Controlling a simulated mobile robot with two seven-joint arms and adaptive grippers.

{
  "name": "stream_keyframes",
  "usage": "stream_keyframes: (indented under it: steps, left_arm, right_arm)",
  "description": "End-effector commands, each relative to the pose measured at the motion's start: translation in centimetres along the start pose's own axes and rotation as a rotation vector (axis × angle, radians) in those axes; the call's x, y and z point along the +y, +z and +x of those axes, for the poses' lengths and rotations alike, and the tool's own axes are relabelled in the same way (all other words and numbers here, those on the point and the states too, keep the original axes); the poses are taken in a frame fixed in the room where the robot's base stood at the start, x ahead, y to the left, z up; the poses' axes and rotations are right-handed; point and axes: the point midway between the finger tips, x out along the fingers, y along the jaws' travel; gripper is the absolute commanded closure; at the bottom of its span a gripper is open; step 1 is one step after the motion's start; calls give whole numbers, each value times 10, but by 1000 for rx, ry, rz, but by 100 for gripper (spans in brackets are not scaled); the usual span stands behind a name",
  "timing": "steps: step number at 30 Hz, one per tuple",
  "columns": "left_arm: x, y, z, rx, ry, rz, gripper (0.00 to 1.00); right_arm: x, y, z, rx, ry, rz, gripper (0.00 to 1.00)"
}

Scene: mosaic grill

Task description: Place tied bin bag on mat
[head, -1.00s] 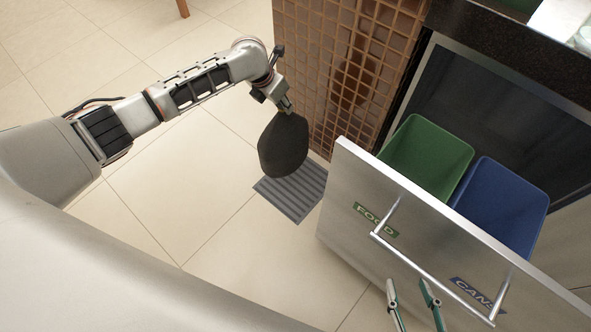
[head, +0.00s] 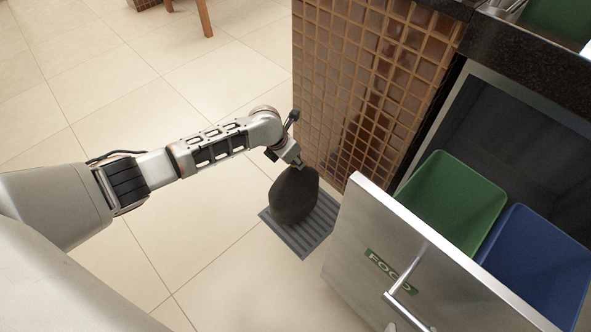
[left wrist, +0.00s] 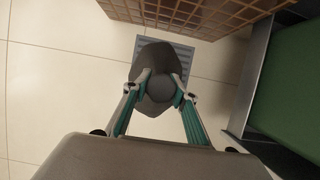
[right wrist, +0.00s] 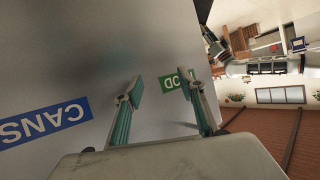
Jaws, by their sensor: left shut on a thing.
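The tied bin bag (head: 293,197) is dark grey and rounded, with its neck at the top. My left gripper (head: 297,166) is shut on that neck and holds the bag upright. In the left wrist view the bag (left wrist: 158,60) hangs between the fingers (left wrist: 163,86). The grey ribbed mat (head: 312,238) lies on the floor by the tiled wall, and the bag covers part of it. I cannot tell whether the bag's base touches the mat. My right gripper (right wrist: 162,88) is open and empty, facing the steel drawer front.
The pulled-out drawer (head: 350,235) stands right of the mat, with a bar handle (head: 405,278) and FOOD and CANS labels. It holds a green bin (head: 450,205) and a blue bin (head: 535,260). A tiled wall (head: 365,90) rises behind the mat. Floor to the left is clear.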

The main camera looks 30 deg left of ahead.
Motion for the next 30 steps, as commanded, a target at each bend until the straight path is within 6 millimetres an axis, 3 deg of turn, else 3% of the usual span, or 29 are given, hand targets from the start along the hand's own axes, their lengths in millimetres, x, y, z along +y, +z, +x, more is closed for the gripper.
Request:
stream_keyframes:
  steps: [9,16,24,25,27,30]
  left_arm:
    - [-2,-22,46,6,-4,-2,100]
    - [0,-18,47,-4,1,0,100]
    - [0,-20,51,-2,0,0,100]
    - [0,-23,52,3,0,1,73]
    - [0,-22,51,2,1,1,56]
    - [0,-22,51,2,0,1,56]
  right_arm:
    - [-26,18,2,0,-38,178,60]
    - [-33,10,4,24,-45,233,60]
    - [-32,15,3,15,-45,236,60]
    - [-33,14,3,17,-46,239,60]
    - [-33,13,3,19,-47,239,60]
    - [-33,13,3,19,-47,239,60]
